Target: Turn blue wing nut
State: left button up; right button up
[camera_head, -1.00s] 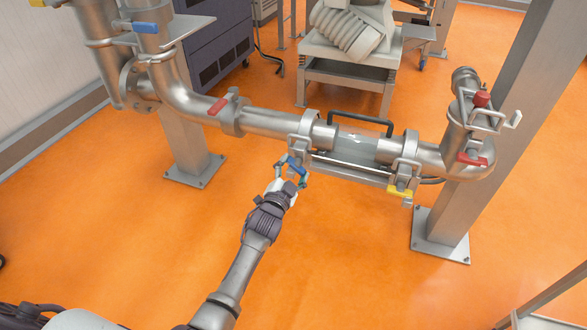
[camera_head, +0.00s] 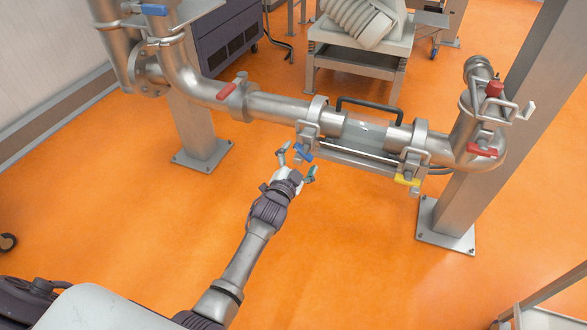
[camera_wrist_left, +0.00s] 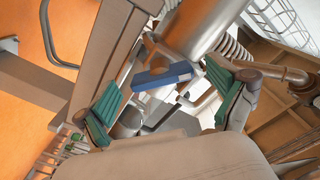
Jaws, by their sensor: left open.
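The blue wing nut (camera_head: 303,152) sits at the clamp on the left end of the glass pipe section in the head view. In the left wrist view, the blue wing nut (camera_wrist_left: 163,76) shows as a blue bar between the fingers. My left gripper (camera_head: 298,161) is open, its fingertips to either side of the nut and slightly in front of it. In the wrist view my left gripper (camera_wrist_left: 165,91) shows two green pads spread wide, with a gap between each pad and the nut. My right gripper is not in view.
A yellow wing nut (camera_head: 407,180) is on the right clamp. Red handles (camera_head: 226,91) sit on the pipe at left and right. A black handle (camera_head: 368,104) arches behind the glass section. Steel posts (camera_head: 446,224) stand on the orange floor. Free floor lies in front of the pipe.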

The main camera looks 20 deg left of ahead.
pick_arm(q)
jog(key=s, duration=1.1)
jog(key=shift+s+a, duration=0.15)
jog(key=shift+a, duration=0.05)
